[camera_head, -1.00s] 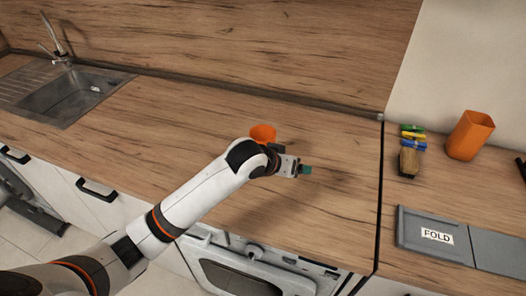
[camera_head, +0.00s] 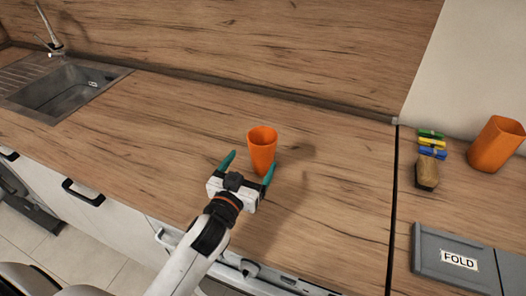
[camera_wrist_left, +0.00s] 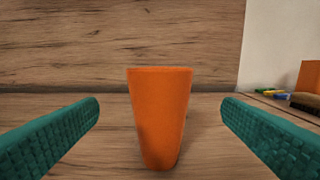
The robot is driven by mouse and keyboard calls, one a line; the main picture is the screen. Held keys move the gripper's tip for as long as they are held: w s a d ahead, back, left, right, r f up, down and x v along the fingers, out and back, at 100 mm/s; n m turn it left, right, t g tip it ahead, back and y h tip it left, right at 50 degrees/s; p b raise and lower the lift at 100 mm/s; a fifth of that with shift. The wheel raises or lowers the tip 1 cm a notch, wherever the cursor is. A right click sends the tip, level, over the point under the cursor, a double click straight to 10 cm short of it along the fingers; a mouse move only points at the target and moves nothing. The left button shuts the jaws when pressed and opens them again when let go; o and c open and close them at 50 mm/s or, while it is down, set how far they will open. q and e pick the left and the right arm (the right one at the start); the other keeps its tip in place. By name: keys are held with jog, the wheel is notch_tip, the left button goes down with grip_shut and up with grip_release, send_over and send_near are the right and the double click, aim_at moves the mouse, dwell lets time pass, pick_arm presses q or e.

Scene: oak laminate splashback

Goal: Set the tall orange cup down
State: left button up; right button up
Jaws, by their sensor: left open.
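The tall orange cup (camera_head: 262,147) stands upright on the wood worktop. It also shows in the left wrist view (camera_wrist_left: 160,115), centred between two green fingers and apart from both. My left gripper (camera_head: 248,172) is open, its fingers pointing toward the cup from the near side. The cup's base is partly behind the right finger in the head view. My right gripper is not in view.
A larger orange container (camera_head: 496,145) stands at the right, beside a brush (camera_head: 427,172) and several coloured clips (camera_head: 432,143). A grey case labelled FOLD (camera_head: 455,262) lies nearer. The sink (camera_head: 70,90) is far left. The worktop (camera_head: 165,125) left of the cup is clear.

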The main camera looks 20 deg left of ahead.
aim_at(257, 154)
pick_arm(q)
jog(key=w, duration=0.3)
jog(key=w+p, duration=0.1)
jog(key=w, duration=0.3)
jog(key=shift+w+d+f+p, duration=0.1)
jog(key=shift+w+p, duration=0.05)
jog(key=shift+p, duration=0.2)
jog(key=shift+w+f, duration=0.15)
jog(key=shift+w, duration=0.35)
jog(key=shift+s, duration=0.1)
jog(key=c, duration=1.1)
